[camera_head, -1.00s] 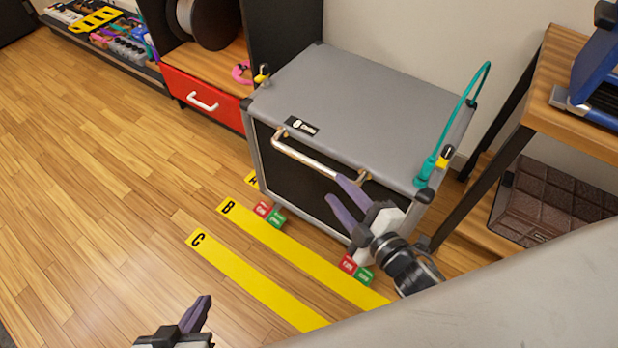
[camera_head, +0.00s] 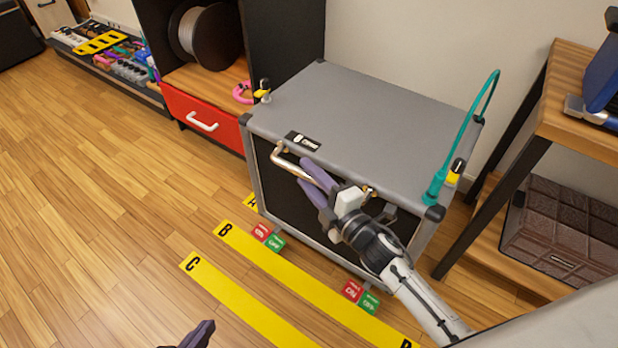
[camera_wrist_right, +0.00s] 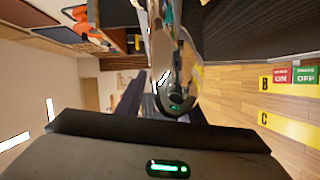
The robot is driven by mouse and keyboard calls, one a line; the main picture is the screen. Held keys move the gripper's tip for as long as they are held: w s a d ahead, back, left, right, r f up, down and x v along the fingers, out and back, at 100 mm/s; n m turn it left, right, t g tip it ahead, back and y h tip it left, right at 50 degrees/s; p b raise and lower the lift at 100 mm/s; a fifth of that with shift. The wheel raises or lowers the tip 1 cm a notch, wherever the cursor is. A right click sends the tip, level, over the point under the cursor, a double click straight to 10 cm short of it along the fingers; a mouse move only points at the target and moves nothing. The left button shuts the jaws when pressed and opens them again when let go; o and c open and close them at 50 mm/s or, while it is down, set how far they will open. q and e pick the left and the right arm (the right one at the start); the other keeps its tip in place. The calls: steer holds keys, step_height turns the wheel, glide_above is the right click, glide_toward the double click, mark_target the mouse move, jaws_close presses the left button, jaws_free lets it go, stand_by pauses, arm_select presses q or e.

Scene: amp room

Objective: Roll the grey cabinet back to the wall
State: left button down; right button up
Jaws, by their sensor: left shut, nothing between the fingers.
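The grey cabinet (camera_head: 370,115) stands upright near the back wall, with a grey top and dark front. Its metal handle (camera_head: 290,165) runs along the upper front edge. Red ON and green OFF pedals stick out low at its front left (camera_head: 262,232) and front right (camera_head: 352,290). My right gripper (camera_head: 303,172) is at the handle with its purple fingers apart. The fingers overlap the bar in the picture; I cannot tell whether they touch it. My left gripper (camera_head: 199,334) is shut at the bottom edge, mostly out of frame, away from the cabinet.
Yellow floor strips B (camera_head: 290,268) and C (camera_head: 235,300) lie before the cabinet. A shelf with a red drawer (camera_head: 205,120) stands close on its left, a wooden table (camera_head: 575,130) on its right. A teal cable (camera_head: 465,130) rises from the cabinet's right edge. Open floor lies left.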

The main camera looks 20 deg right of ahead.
steer(key=shift+w, duration=0.15)
jaws_close()
stand_by(1.4)
